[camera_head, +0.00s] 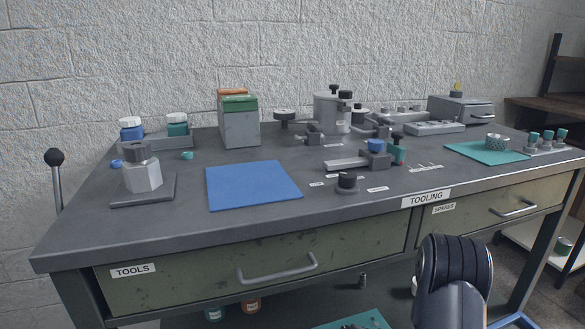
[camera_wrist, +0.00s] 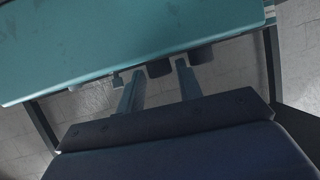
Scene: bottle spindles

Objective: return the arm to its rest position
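My gripper (camera_wrist: 160,70) shows in the wrist view with its two narrow fingers apart. I see nothing held between them. Beyond the fingertips, short dark round parts (camera_wrist: 201,55) show along the edge of a broad teal panel (camera_wrist: 125,40); how far away they are I cannot tell. The gripper's fingers do not show in the head view.
The workbench (camera_head: 75,237) carries a blue mat (camera_head: 252,185), a grey block on a plate (camera_head: 142,176), a box with a green top (camera_head: 240,124) and several fixtures. A black-knobbed lever (camera_head: 55,158) stands at left. The bench's front left top is clear.

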